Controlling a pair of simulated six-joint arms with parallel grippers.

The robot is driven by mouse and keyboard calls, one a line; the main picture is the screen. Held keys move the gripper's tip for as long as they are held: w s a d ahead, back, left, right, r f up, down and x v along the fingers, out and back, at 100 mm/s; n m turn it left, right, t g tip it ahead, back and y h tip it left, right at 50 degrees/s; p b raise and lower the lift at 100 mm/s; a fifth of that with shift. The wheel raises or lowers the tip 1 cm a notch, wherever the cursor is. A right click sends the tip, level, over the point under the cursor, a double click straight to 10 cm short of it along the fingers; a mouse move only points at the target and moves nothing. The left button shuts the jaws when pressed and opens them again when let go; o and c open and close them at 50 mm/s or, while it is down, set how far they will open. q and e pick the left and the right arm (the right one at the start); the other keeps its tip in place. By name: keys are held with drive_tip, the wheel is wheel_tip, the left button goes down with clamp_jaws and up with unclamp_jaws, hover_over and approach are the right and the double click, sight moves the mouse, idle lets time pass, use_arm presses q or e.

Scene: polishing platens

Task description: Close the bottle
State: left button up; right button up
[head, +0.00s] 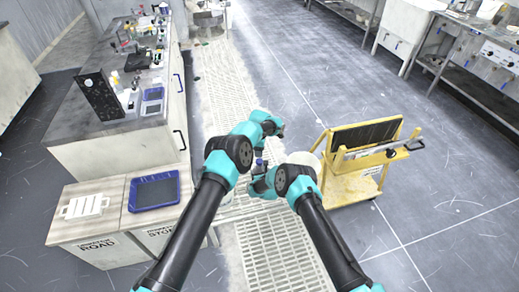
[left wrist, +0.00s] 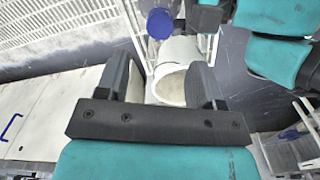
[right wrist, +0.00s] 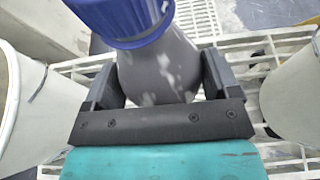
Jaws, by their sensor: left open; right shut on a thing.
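The bottle (right wrist: 160,72) is grey with a ridged blue cap (right wrist: 125,20) at its top. My right gripper (right wrist: 160,85) is shut around the bottle's body, below the cap. In the head view the bottle's blue top (head: 259,163) shows small beside my right gripper. My left gripper (left wrist: 160,75) is open, with nothing between its fingers. In the left wrist view the blue cap (left wrist: 160,23) is beyond the fingertips and apart from them. The cap sits on the bottle; I cannot tell how tight it is.
White tubs (right wrist: 35,110) stand on both sides of the bottle; one tub (left wrist: 178,50) lies beyond my left fingers. A pale grating (head: 212,85) runs below. A yellow cart (head: 352,185) stands right. A bench (head: 110,150) and blue tray (head: 153,190) are left.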

sight(259, 160)
use_arm(q)
drive_tip(key=shift+f, duration=0.1)
drive_tip(key=shift+f, duration=3.9)
drive_tip(key=shift+c, duration=0.2)
